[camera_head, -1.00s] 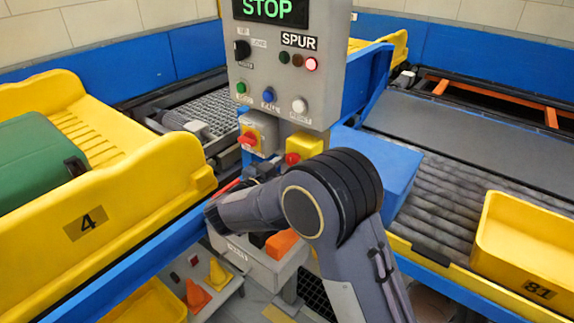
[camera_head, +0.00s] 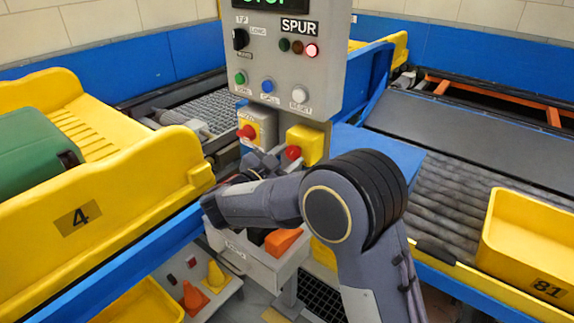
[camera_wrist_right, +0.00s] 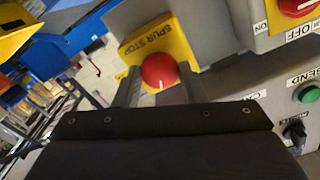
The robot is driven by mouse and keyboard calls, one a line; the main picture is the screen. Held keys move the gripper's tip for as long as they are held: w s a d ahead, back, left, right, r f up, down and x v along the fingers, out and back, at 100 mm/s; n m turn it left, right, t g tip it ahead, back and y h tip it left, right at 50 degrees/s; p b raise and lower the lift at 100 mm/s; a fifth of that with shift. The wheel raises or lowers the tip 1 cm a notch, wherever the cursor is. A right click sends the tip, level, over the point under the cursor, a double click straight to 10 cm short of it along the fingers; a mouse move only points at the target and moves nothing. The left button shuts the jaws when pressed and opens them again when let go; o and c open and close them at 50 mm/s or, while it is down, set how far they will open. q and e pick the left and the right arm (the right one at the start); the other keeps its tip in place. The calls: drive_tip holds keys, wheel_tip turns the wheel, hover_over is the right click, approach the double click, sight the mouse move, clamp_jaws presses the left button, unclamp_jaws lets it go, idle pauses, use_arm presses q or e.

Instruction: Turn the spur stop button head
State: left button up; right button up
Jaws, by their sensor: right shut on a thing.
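The spur stop is a yellow box (camera_head: 306,143) with a round red button head (camera_head: 292,153), low on the grey control post. The right wrist view shows the yellow SPUR STOP plate (camera_wrist_right: 160,45) and the red head (camera_wrist_right: 160,71) between my two fingers. My right gripper (camera_head: 279,156) reaches it from the left and is shut on the head, one finger on each side. The wrist housing hides the lower part of that view. My left gripper is not in view.
A red ON/OFF switch on a yellow box (camera_head: 257,124) sits just left of the spur stop. The grey panel (camera_head: 288,70) above carries lamps, buttons and a selector. A blue box (camera_head: 375,155) stands to the right. Yellow tray 4 (camera_head: 120,195) is at left, tray 81 (camera_head: 530,255) at right.

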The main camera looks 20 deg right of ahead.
drive_tip(key=shift+m+b, duration=1)
drive_tip(key=shift+m, duration=0.3)
drive_tip(key=o, duration=1)
drive_tip(key=v, duration=0.8)
